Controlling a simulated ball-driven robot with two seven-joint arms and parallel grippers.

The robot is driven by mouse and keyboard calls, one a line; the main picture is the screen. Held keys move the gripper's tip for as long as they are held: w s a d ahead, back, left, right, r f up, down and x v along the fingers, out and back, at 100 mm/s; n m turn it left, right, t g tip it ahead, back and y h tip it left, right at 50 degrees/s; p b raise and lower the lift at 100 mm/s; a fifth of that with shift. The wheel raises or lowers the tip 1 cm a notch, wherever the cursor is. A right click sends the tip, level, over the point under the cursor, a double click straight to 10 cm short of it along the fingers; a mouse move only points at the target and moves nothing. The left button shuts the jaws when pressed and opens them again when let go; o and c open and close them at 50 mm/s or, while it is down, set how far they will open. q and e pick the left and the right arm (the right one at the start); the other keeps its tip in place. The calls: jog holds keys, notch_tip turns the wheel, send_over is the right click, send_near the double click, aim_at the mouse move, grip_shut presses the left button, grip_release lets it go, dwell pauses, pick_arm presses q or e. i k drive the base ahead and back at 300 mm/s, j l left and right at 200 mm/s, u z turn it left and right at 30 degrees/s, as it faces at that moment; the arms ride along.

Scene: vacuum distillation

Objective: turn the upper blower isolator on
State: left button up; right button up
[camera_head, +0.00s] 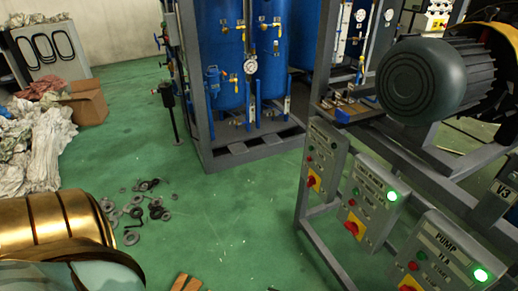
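Three grey control boxes are fixed on a slanting grey frame at the right. The upper box (326,150) has a small label that I cannot read, unlit buttons and a red-on-yellow isolator switch (313,181) at its lower left. The middle box (371,207) has a lit green lamp (392,196) and a similar red-on-yellow isolator (351,228). The lowest box (440,258) reads PUMP 11 A, with a lit green lamp and a red isolator cut by the bottom edge. The handle positions are too small to tell. Neither gripper is in view.
A dark motor (422,78) stands above the boxes at the right. Blue tanks (222,50) in a grey frame stand behind. Loose washers (150,208) lie on the green floor. A cardboard box (88,102) and crumpled sheets (35,145) are left. Floor left of the boxes is mostly clear.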

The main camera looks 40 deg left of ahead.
aim_at(312, 180)
jog(key=u, duration=0.95)
